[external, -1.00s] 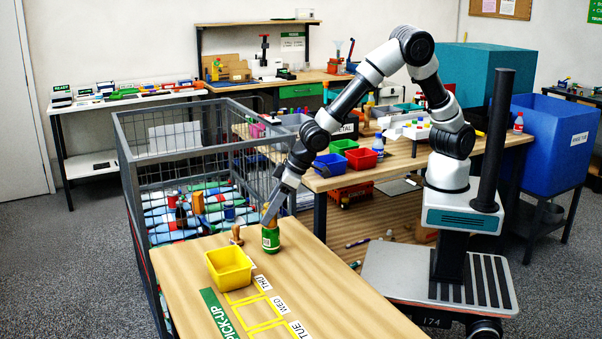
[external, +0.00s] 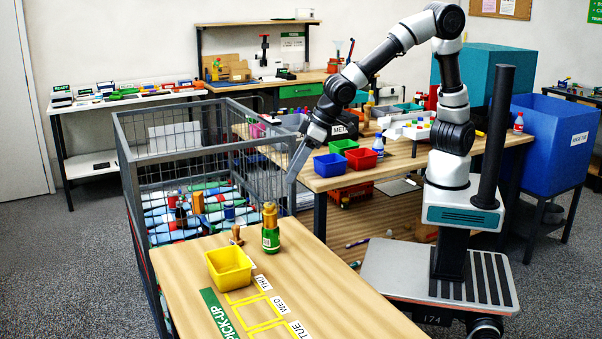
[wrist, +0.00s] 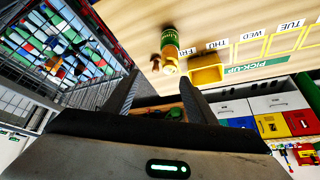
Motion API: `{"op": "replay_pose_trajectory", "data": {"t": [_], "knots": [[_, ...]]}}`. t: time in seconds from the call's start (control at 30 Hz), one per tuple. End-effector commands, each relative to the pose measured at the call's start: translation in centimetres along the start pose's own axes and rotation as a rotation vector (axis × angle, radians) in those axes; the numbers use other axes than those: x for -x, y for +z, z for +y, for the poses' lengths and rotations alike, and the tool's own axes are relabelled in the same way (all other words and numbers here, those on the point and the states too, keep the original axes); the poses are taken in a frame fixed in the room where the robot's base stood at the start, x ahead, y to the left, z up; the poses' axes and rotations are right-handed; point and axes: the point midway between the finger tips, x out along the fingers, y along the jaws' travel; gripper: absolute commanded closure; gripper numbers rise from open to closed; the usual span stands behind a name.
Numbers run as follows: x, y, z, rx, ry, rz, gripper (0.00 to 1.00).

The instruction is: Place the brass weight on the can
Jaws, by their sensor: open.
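The brass weight (external: 269,213) stands upright on top of the green can (external: 271,240), near the far end of the wooden pick-up table. In the wrist view the brass weight (wrist: 171,64) and the green can (wrist: 170,37) show ahead of the fingers, with the weight still at the can's end. My gripper (external: 296,172) is open and empty, up and to the right of the weight and apart from it. Its two dark spread fingers also show in the wrist view (wrist: 157,92).
A yellow bin (external: 229,266) and a small brown object (external: 236,235) stand beside the can. A wire cage (external: 150,150) with several bottles is left of the table. Another table (external: 400,160) with coloured bins is behind. The table's right side is clear.

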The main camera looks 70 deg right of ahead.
Motion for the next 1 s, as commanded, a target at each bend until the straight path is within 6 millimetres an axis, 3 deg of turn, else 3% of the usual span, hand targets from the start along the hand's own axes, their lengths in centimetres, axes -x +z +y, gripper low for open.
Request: {"op": "replay_pose_trajectory", "data": {"t": [0.03, 0.17, 0.3, 0.4, 0.5, 0.63, 1.0], "knots": [[1.6, 0.0, 2.4, -0.041, -0.004, -0.004, 0.49], [6.9, 1.9, 8.8, -0.126, -0.013, -0.021, 0.49], [13.3, 6.3, 14.7, -0.184, 0.004, -0.016, 0.49], [17.0, 10.0, 17.4, -0.205, 0.041, -0.005, 0.49], [19.3, 13.2, 18.9, -0.214, 0.087, -0.001, 0.49], [20.7, 15.8, 19.7, -0.219, 0.132, -0.002, 0.49], [21.0, 16.6, 19.9, -0.219, 0.146, -0.006, 0.49]]}}
